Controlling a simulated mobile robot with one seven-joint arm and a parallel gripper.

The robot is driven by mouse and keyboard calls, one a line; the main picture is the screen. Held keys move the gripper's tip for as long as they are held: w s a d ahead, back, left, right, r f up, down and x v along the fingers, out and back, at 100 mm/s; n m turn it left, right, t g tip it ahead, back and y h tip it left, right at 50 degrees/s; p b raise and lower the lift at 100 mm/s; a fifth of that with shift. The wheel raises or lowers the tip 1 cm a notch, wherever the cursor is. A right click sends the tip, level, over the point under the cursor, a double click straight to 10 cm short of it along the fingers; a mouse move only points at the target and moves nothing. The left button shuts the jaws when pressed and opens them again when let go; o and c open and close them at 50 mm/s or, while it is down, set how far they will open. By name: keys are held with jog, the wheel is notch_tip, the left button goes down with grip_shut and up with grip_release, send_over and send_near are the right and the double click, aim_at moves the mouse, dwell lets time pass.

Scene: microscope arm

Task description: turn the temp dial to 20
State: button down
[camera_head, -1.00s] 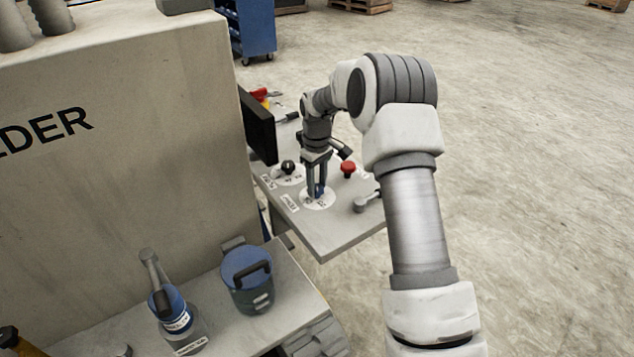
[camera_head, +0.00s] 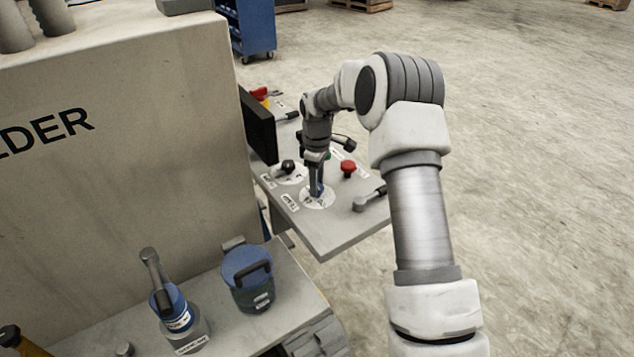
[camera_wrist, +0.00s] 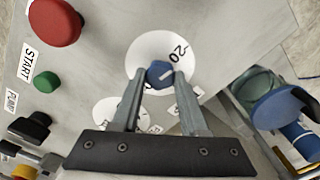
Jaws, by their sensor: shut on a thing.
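The temp dial is a blue knob (camera_wrist: 160,73) on a white disc (camera_wrist: 146,50) printed with numbers. The 20 lies just up and right of the knob in the wrist view. A pale line on the knob's top is small, and I cannot tell exactly where it points. My gripper (camera_wrist: 158,76) is shut on the knob, with one finger on each side. The fingers and wrist hide much of the knob there.
A red button (camera_head: 348,167), a black knob (camera_head: 288,167) and a grey lever (camera_head: 370,200) stand close around the dial. A green button (camera_wrist: 46,83) is beside the red one. A dark screen (camera_head: 260,125) stands behind left. A blue-lidded pot (camera_head: 247,265) sits on the lower bench.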

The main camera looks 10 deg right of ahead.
jog(key=shift+r, duration=0.1)
jog(key=shift+c, duration=2.2)
grip_release()
notch_tip(320, 180, up, 17)
jog(key=shift+r+p, duration=0.2)
jog(key=shift+p, duration=0.1)
